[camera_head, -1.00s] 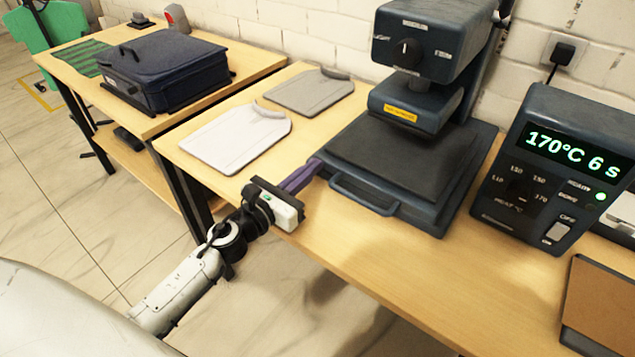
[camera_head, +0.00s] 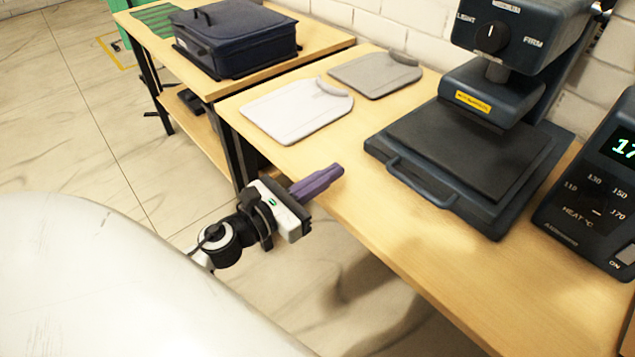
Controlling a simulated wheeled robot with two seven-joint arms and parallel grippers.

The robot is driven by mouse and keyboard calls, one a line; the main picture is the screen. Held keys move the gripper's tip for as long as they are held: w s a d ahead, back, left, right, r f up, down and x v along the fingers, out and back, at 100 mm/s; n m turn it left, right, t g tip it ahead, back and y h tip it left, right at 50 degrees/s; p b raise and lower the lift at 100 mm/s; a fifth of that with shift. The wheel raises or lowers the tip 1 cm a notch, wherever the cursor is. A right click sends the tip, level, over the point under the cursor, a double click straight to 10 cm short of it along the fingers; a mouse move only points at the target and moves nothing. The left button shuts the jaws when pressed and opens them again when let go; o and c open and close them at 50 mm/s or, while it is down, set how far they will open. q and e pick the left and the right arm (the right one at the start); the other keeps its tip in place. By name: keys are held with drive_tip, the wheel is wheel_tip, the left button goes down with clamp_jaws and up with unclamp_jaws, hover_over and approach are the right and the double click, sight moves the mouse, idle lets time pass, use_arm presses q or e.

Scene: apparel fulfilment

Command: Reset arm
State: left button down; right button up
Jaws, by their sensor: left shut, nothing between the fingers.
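My left gripper (camera_head: 325,178) comes in from the lower left. Its purple fingers are shut with nothing between them. They point up and right, over the front edge of the wooden table (camera_head: 440,262), between the white platen and the heat press. My right gripper is not in view.
A dark heat press (camera_head: 455,160) with a front handle and a control box (camera_head: 600,195) stand on the table. A white platen (camera_head: 290,112) and a grey platen (camera_head: 372,75) lie at its left end. A navy bag (camera_head: 240,40) sits on another table. The table front is clear.

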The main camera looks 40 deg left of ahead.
use_arm(q)
drive_tip(key=shift+v, duration=1.35)
drive_tip(key=s+a+f+n+g+y, duration=0.3)
drive_tip(key=n+y, duration=0.1)
drive_tip(key=n, duration=0.9)
drive_tip(key=s+a+f+n+g+y, duration=0.2)
drive_tip(key=s+f+n+g+y, duration=0.15)
drive_tip(key=n, duration=0.95)
drive_tip(key=s+d+f+n+g+h, duration=0.2)
drive_tip(key=s+d+f+n+g, duration=0.1)
drive_tip(key=s+d+n+g, duration=0.25)
drive_tip(key=s+d+f+n+g+h, duration=0.2)
drive_tip(key=s+d+f+n, duration=0.3)
drive_tip(key=s, duration=0.3)
drive_tip(key=w+d+f+t+h, duration=0.2)
drive_tip(key=w+d+f+t, duration=0.2)
drive_tip(key=d+f, duration=0.3)
drive_tip(key=shift+f+t, duration=0.5)
drive_tip(key=shift+f, duration=1)
drive_tip(key=shift+w, duration=0.15)
